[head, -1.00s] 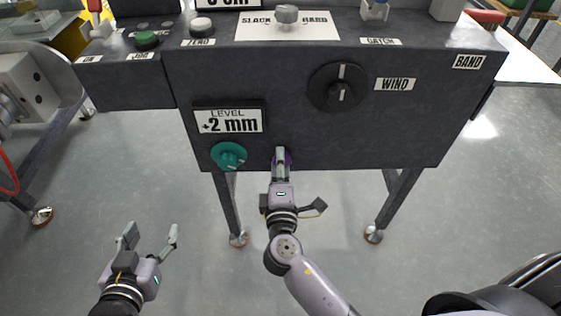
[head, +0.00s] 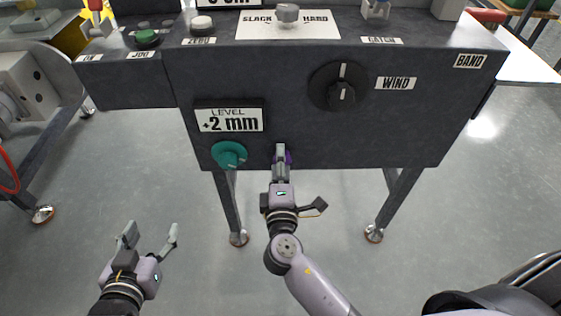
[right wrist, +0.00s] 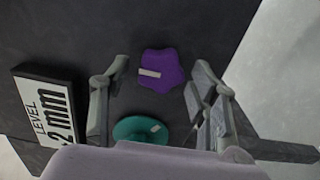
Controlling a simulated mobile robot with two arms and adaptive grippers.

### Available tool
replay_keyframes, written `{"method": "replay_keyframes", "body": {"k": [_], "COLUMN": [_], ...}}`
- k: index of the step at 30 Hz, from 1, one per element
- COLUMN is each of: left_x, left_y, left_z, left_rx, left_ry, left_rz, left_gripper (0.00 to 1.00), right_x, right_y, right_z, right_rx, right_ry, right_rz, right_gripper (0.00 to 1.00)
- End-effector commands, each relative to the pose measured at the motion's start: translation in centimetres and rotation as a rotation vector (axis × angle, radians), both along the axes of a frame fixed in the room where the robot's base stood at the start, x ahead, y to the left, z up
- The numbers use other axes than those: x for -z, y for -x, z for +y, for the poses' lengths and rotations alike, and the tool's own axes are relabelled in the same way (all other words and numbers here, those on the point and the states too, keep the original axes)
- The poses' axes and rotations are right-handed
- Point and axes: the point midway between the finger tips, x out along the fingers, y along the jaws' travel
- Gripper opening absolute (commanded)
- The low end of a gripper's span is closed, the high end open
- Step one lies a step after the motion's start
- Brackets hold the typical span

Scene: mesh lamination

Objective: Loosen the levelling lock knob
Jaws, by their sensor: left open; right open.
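The purple lobed knob (right wrist: 163,72), which I take to be the levelling lock knob, is on the dark panel front. A pale mark on it points left in the right wrist view. In the head view only a sliver of the knob (head: 288,158) shows beside my right gripper (head: 281,150). In the right wrist view my right gripper (right wrist: 158,75) is open, with one finger on each side of the knob and a visible gap to both. My left gripper (head: 149,238) is open and empty, low at the left, away from the panel.
A teal knob (head: 229,155) sits left of the purple one, under the LEVEL display (head: 228,119) reading +2 mm. A black WIND knob (head: 340,88) is higher right. The panel's lower edge is just below the knobs. Open floor lies below.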

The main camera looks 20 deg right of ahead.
Motion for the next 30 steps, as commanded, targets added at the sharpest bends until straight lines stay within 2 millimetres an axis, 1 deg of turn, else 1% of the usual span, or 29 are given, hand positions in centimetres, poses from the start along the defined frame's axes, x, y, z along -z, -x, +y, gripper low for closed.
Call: {"method": "replay_keyframes", "body": {"k": [5,12,15,18,23,30], "left_x": [0.0,0.0,0.0,0.0,0.0,0.0], "left_y": [0.0,0.0,0.0,0.0,0.0,0.0], "left_z": [0.0,0.0,0.0,0.0,0.0,0.0], "left_rx": [0.0,0.0,0.001,0.001,0.001,0.001], "left_ry": [0.0,0.0,0.0,0.0,0.0,0.0], "left_rz": [0.0,0.0,0.0,0.0,0.0,0.0], "left_gripper": [0.61,0.61,0.61,0.61,0.61,0.61], "right_x": [0.2,0.2,0.1,0.1,0.0,0.0], "right_y": [2.2,7.2,8.9,10.2,11.3,11.4], "right_z": [0.6,2.1,2.6,3.0,3.2,3.3], "right_rx": [-0.002,-0.002,-0.002,-0.002,0.0,0.0], "right_ry": [0.0,0.001,-0.001,0.002,0.0,0.0], "right_rz": [0.004,0.005,0.002,0.003,0.0,-0.001], "right_gripper": [0.55,0.55,0.55,0.55,0.55,0.55]}}
